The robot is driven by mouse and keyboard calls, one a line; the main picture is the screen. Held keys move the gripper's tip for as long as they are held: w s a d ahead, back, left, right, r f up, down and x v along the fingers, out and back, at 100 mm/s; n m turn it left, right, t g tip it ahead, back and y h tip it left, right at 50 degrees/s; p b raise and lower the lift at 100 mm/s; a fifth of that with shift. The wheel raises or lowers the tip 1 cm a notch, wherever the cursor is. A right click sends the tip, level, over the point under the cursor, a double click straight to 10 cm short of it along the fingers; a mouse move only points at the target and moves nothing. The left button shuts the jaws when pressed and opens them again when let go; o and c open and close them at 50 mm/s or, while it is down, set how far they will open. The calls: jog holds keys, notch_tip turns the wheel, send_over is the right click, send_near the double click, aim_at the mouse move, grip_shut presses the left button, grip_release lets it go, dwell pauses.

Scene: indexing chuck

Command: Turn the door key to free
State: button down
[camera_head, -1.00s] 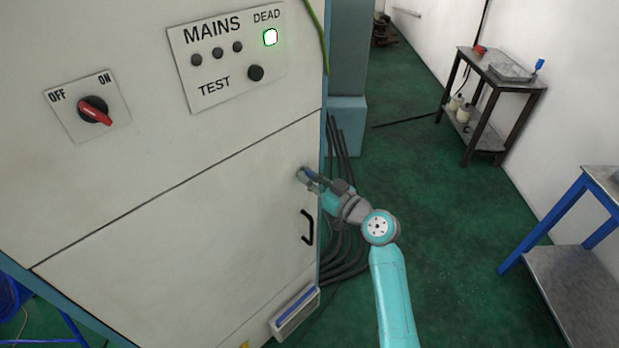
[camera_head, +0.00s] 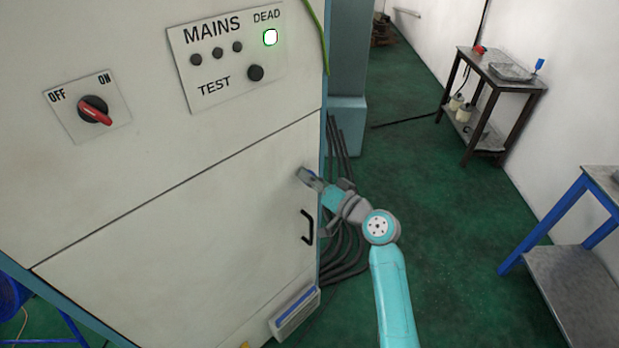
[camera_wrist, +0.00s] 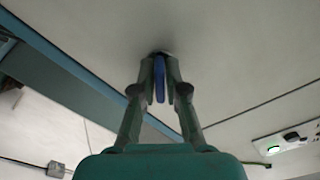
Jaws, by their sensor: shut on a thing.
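The door key shows in the wrist view as a blue grip (camera_wrist: 159,80) at the cabinet door's face. My gripper (camera_wrist: 160,68) is shut on it, one finger on each side. In the head view my gripper (camera_head: 304,174) is at the right side of the lower cabinet door (camera_head: 190,235), above the black door handle (camera_head: 307,228). The key itself is hidden behind my gripper in the head view. The door looks shut.
Above the door are the MAINS panel (camera_head: 228,55) with its DEAD lamp (camera_head: 270,37) lit and a red OFF/ON switch (camera_head: 94,112). A small holder (camera_head: 295,313) sits low on the door. Cables (camera_head: 345,262) hang beside the cabinet. Tables stand at right.

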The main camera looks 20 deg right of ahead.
jog(key=m, duration=0.5)
jog(key=shift+m, duration=0.4)
jog(key=m, duration=0.4)
jog(key=shift+m, duration=0.3)
jog(key=shift+f, duration=0.1)
jog(key=c, duration=1.3)
grip_release()
jog(key=shift+o, duration=0.2)
jog(key=v, duration=1.2)
